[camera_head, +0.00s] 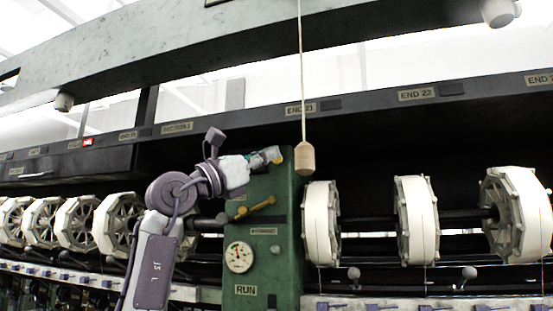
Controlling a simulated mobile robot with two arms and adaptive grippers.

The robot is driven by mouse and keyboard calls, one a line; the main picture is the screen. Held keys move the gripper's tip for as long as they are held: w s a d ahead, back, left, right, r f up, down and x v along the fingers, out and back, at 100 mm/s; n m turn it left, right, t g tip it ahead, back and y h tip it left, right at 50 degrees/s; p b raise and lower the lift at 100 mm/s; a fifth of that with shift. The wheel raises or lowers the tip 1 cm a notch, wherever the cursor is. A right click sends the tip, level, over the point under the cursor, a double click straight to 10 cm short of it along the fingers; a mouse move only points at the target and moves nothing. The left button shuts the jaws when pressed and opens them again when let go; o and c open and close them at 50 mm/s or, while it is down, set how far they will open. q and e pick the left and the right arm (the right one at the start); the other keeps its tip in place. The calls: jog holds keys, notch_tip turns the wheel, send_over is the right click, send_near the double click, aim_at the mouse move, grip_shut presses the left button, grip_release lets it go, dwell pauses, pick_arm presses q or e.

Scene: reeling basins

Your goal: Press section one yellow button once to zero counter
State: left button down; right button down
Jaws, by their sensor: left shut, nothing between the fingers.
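My left gripper (271,156) is shut and empty, at the upper part of a green control post (283,225). A small yellow spot (278,161), which looks like the yellow button, shows right at its fingertips. The gripper partly hides it, so I cannot tell whether they touch or whether the button is pressed in. A small red display (88,142), perhaps the counter, is on the dark beam at left; its digits are too small to read. My right gripper is out of view.
A wooden pull handle (304,158) hangs on a cord just right of my gripper. White reels (417,220) line both sides.

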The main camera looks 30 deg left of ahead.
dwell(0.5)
pick_arm(q)
jog(key=shift+w+a+p, duration=0.1)
jog(key=shift+w+p, duration=0.3)
jog(key=shift+w, duration=0.05)
jog(key=shift+w+a+p, duration=0.15)
jog(key=shift+w+p, duration=0.35)
dwell(0.7)
jog(key=shift+s, duration=0.1)
jog(key=shift+s+d+b, duration=0.2)
jog(key=shift+s+b, duration=0.3)
jog(key=shift+s, duration=0.25)
jog(key=s+b, duration=0.1)
jog(key=s, duration=0.1)
jog(key=s+d+b, duration=0.1)
jog(key=s, duration=0.2)
jog(key=shift+d, duration=0.1)
dwell(0.3)
